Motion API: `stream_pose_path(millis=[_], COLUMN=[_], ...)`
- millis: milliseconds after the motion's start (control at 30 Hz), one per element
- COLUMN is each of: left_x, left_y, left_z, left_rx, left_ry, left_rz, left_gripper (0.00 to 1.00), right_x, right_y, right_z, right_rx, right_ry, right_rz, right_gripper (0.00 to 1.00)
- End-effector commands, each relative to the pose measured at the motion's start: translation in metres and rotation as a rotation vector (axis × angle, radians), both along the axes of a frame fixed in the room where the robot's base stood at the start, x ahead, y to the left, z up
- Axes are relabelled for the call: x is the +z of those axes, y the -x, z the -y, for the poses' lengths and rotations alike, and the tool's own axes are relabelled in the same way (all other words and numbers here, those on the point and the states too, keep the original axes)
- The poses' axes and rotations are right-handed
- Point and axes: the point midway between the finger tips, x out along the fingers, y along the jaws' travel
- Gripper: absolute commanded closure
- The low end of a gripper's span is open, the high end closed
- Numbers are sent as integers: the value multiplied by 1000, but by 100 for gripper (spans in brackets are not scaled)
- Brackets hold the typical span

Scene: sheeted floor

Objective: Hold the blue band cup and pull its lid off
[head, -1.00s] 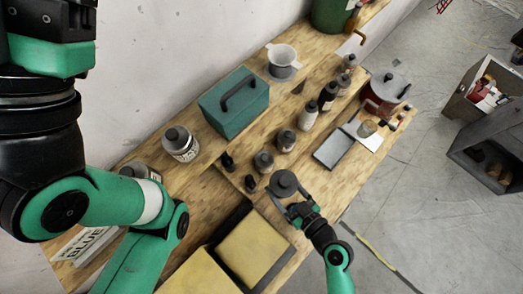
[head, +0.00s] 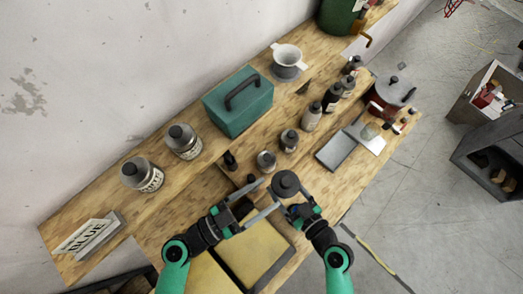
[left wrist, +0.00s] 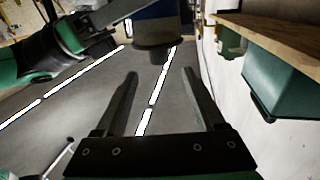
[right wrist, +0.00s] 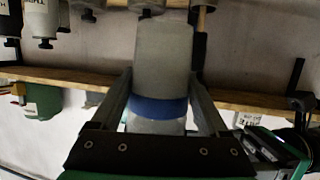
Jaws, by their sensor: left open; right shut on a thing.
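The blue band cup shows in the right wrist view (right wrist: 163,60) as a pale grey body with a blue band. My right gripper (head: 286,200) is shut on it, a finger on each side. Its dark round lid (head: 285,183) with a knob faces up in the head view and hides most of the cup. In the left wrist view the lid (left wrist: 154,54) lies just beyond my left fingertips. My left gripper (head: 270,194) is open and empty beside the lid, fingers pointing toward it. I cannot tell whether the fingertips touch it.
Below the held cup lie a yellow-topped box (head: 252,250) and the wooden bench. Small bottles and jars (head: 266,160) stand close behind. A teal toolbox (head: 238,102), two large jars (head: 183,142) and a BLUE sign (head: 88,236) stand on the back shelf.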

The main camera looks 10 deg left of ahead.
Motion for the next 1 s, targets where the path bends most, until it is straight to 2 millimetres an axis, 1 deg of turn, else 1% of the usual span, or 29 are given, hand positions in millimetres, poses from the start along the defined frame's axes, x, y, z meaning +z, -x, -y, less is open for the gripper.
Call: stream_pose_path(millis=[100, 233, 500, 633, 767, 967, 1000], left_x=[-2, -1, 0, -1, -1, -1, -1], left_y=[2, -4, -31, -42, -46, -47, -46], left_z=[0, 7, 42, 54, 59, 59, 59], left_rx=[-1, -5, -6, -3, -1, 0, 0], left_ry=[-1, -1, 0, -2, -1, -1, -1], left_rz=[-6, -3, -1, -3, -3, -3, -3], left_gripper=[29, 29, 29, 29, 29, 29, 34], right_x=[0, 0, 0, 0, 0, 0, 0], right_y=[0, 0, 0, 0, 0, 0, 0], right_z=[0, 0, 0, 0, 0, 0, 0], right_rx=[0, 0, 0, 0, 0, 0, 0], right_ry=[0, 0, 0, 0, 0, 0, 0], right_rz=[0, 0, 0, 0, 0, 0, 0], right_gripper=[100, 100, 100, 100, 100, 100, 100])
